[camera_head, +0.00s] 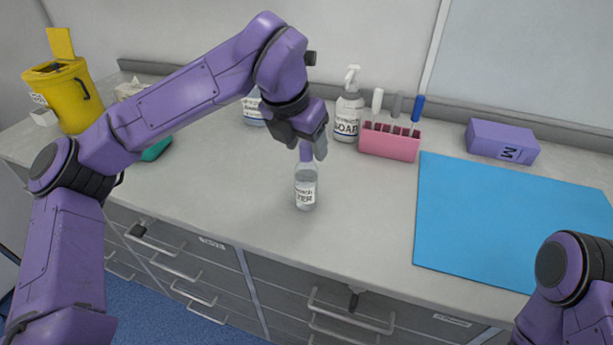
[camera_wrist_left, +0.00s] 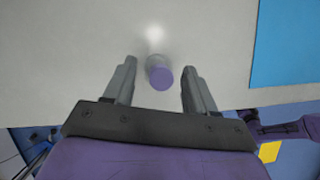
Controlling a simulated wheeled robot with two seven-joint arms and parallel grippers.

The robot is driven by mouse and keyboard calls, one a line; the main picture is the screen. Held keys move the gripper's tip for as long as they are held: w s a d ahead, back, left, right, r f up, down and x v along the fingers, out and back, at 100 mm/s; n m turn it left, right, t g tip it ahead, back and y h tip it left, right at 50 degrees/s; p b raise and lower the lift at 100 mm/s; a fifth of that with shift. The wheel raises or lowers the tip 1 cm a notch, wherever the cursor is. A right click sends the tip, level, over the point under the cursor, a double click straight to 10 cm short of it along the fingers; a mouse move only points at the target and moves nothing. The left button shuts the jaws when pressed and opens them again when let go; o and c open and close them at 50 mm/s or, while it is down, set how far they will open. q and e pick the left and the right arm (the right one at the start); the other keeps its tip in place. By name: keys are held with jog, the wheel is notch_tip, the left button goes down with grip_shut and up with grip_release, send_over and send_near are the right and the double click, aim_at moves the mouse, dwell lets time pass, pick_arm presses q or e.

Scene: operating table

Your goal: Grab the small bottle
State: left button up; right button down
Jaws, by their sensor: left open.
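The small bottle (camera_head: 305,188) is clear with a white label and a purple cap. It stands upright on the grey counter near the front edge. My left gripper (camera_head: 307,142) is above the bottle, pointing down, with its fingers around the level of the cap. In the left wrist view, the purple cap (camera_wrist_left: 161,77) shows between the two open fingers of my left gripper (camera_wrist_left: 158,88), with a gap on both sides. My right gripper is outside the views; only part of my right arm shows at the lower right of the head view.
Behind stand a white soap bottle (camera_head: 347,108) and a pink rack (camera_head: 389,141) with several upright items. A purple box (camera_head: 502,141) lies at the back right. A blue mat (camera_head: 510,215) covers the right. A yellow bin (camera_head: 68,95) stands at the left. The counter around the bottle is clear.

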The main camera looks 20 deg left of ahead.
pick_arm(q)
jog(key=shift+w+d+f, duration=0.1)
jog(key=shift+w+f, duration=0.05)
jog(key=shift+f, duration=0.35)
grip_shut()
